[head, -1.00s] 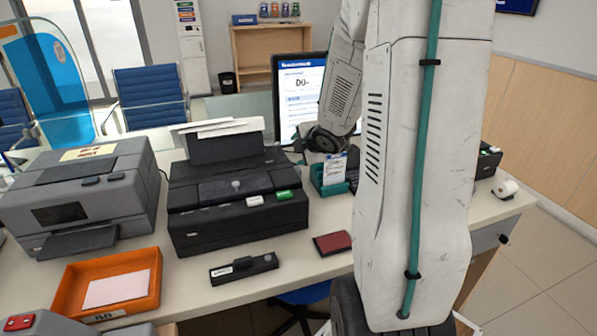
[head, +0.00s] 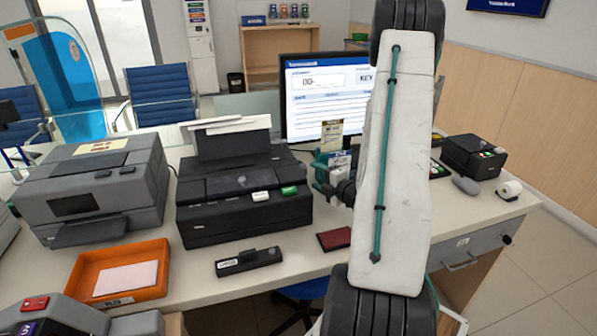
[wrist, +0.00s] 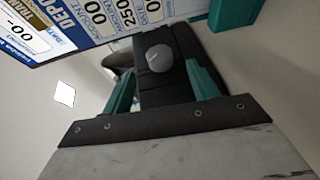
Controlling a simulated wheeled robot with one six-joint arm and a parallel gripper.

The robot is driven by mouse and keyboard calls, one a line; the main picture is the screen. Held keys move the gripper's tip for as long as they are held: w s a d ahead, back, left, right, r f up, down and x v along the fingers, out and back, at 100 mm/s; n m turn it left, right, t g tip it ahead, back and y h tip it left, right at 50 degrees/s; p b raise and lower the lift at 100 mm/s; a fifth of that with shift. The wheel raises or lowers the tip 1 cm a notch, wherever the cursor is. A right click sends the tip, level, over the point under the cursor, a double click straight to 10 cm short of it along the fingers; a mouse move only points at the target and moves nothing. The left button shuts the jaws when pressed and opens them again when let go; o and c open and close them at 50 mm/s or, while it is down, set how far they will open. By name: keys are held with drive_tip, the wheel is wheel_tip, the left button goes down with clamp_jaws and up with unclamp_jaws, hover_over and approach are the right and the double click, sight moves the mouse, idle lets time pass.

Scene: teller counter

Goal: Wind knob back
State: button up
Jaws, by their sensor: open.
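A grey rounded knob (head: 242,181) sits on top of the black slip printer (head: 243,214) in the middle of the counter. In the wrist view the grey knob (wrist: 160,58) shows between and just beyond the teal fingertips of my gripper (wrist: 160,69), against the black printer body. My gripper is open, with a clear gap between its fingers. Contact with the knob cannot be seen. In the head view my gripper is to the right of the printer, partly hidden by my arm and hard to separate from the teal card holder (head: 322,172).
The monitor (head: 315,103) stands behind. A grey printer (head: 90,190), orange tray (head: 83,262), black stapler-like device (head: 249,262) and dark red pad (head: 335,239) surround the black printer.

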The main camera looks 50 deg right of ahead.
drive_tip(key=w, duration=0.5)
drive_tip(key=w+d, duration=0.1)
drive_tip(key=w, duration=0.1)
drive_tip(key=shift+w+f, duration=0.15)
drive_tip(key=shift+f, duration=0.25)
drive_tip(key=c, duration=1)
